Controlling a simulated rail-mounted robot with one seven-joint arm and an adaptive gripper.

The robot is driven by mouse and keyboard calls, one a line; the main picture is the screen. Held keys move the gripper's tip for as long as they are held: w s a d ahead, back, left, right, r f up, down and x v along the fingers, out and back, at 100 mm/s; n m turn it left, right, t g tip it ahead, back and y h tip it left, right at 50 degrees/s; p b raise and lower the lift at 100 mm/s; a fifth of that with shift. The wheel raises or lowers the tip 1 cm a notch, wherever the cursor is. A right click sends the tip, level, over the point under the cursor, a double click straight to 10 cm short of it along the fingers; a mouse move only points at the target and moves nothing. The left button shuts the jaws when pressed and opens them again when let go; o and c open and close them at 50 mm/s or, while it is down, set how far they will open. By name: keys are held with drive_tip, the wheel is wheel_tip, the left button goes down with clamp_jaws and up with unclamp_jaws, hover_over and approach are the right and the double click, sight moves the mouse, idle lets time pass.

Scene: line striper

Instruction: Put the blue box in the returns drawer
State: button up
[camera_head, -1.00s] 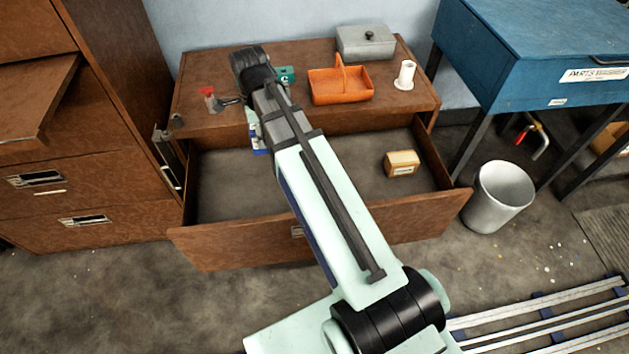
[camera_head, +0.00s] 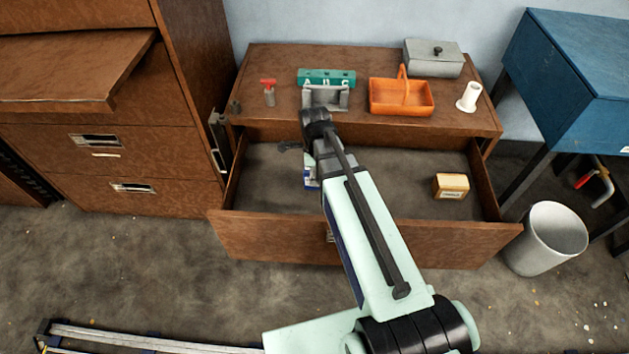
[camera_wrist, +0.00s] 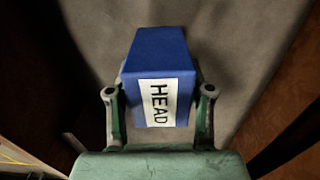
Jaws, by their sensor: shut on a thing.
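The blue box (camera_wrist: 157,58), with a white label reading HEAD, is held between the two fingers of my gripper (camera_wrist: 160,100) in the wrist view. In the head view the blue box (camera_head: 311,182) shows only partly beside my arm, over the left-middle part of the open drawer (camera_head: 262,190). My gripper (camera_head: 300,160) is mostly hidden by my arm there. Grey drawer floor lies beyond the box in the wrist view; I cannot tell whether the box touches it. The drawer's front label is mostly hidden by my arm.
A tan box (camera_head: 451,186) lies at the drawer's right. On the top are a red-capped bottle (camera_head: 269,92), a green block (camera_head: 327,77), an orange basket (camera_head: 402,97), a grey lidded box (camera_head: 433,58) and a white spool (camera_head: 469,97). A bin (camera_head: 545,238) stands right.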

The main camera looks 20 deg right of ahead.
drive_tip(key=shift+f, duration=2.05)
drive_tip(key=shift+f, duration=0.15)
drive_tip(key=o, duration=1.3)
wheel_tip(320, 180, up, 12)
drive_tip(key=shift+r, duration=0.2)
